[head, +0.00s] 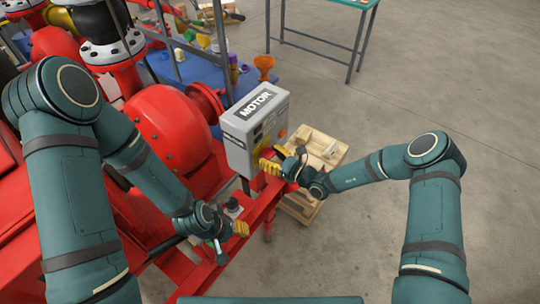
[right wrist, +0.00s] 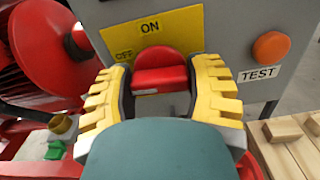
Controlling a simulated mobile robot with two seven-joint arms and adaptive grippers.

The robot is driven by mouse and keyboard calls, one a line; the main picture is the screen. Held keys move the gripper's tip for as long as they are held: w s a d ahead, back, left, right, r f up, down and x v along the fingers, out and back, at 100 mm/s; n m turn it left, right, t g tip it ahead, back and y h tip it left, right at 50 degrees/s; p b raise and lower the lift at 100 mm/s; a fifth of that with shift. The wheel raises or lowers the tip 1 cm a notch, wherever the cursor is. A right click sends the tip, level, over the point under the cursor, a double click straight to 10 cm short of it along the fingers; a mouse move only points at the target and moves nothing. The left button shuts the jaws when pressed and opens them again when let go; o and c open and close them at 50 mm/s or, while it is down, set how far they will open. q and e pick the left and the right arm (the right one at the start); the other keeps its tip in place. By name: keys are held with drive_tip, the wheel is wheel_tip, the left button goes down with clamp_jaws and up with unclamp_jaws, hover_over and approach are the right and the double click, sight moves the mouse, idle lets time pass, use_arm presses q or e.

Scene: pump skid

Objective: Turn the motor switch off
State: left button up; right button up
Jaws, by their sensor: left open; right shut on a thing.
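The grey motor box (head: 240,150) with its MOTOR label stands on the red skid in the head view. In the right wrist view, its red switch knob (right wrist: 160,72) sits on a yellow plate (right wrist: 180,32) marked ON above and OFF to the upper left. My right gripper (head: 272,158) is at the box front, its yellow fingers shut on either side of the knob. Which mark the knob points to I cannot tell. My left gripper (head: 231,240) is open and empty, low beside the red frame.
An orange TEST button (right wrist: 271,46) is on the box, right of the switch. A wooden pallet (head: 300,208) stands on the floor behind my right gripper. A red motor housing (head: 165,125) is left of the box.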

drive_tip(key=shift+f+n, duration=0.1)
drive_tip(key=shift+n, duration=0.4)
drive_tip(key=o, duration=0.9)
drive_tip(key=shift+s+d, duration=0.1)
drive_tip(key=v, duration=1.2)
